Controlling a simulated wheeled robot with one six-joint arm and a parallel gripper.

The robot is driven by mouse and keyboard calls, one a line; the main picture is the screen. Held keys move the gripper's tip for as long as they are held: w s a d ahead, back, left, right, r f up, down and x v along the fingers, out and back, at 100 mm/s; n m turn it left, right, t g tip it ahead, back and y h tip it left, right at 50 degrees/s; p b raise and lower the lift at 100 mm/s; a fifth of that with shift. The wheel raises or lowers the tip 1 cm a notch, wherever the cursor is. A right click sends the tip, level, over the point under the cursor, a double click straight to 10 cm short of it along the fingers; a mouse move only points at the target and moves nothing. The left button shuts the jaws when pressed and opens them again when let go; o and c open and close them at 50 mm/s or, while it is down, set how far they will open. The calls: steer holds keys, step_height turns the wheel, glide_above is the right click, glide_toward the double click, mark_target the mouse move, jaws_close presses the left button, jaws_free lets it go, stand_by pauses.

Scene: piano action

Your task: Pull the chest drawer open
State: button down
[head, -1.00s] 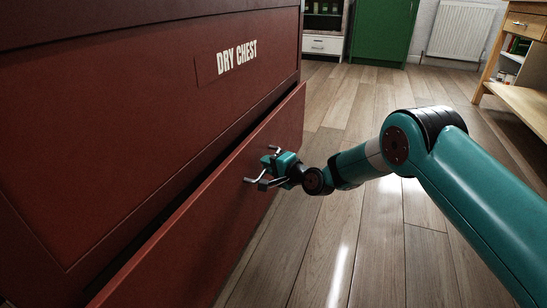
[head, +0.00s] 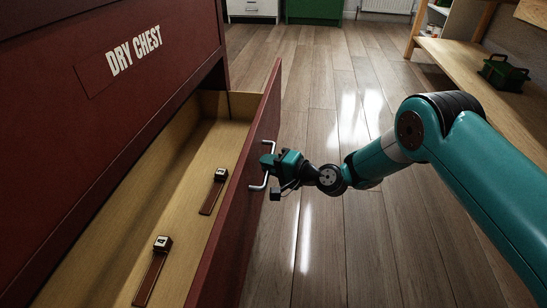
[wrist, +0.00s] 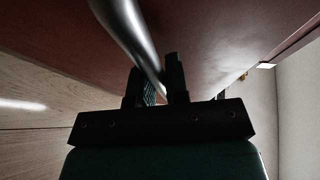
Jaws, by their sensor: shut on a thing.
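The dark red chest (head: 70,90) labelled "DRY CHEST" fills the left of the head view. Its drawer (head: 243,190) stands well out from the chest, and its pale wooden inside shows. A metal bar handle (head: 264,165) is on the drawer's front. My gripper (head: 268,162) is at the handle, shut on it. In the wrist view the two dark fingers (wrist: 158,88) are on either side of the shiny handle bar (wrist: 124,30), against the red drawer front.
Two small brown pieces with marked block ends, one near (head: 154,275) and one farther (head: 214,190), lie in the drawer. A wooden bench (head: 490,85) with a green carrier (head: 503,73) stands at right. The plank floor (head: 325,115) is clear beyond my arm.

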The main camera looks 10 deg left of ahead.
steer(key=shift+s+d, duration=0.1)
steer(key=shift+d, duration=0.15)
steer(key=c, duration=1.4)
jaws_free()
steer(key=shift+d, duration=0.1)
steer(key=p+v, duration=0.8)
steer(key=v, duration=0.9)
steer(key=shift+d, duration=0.15)
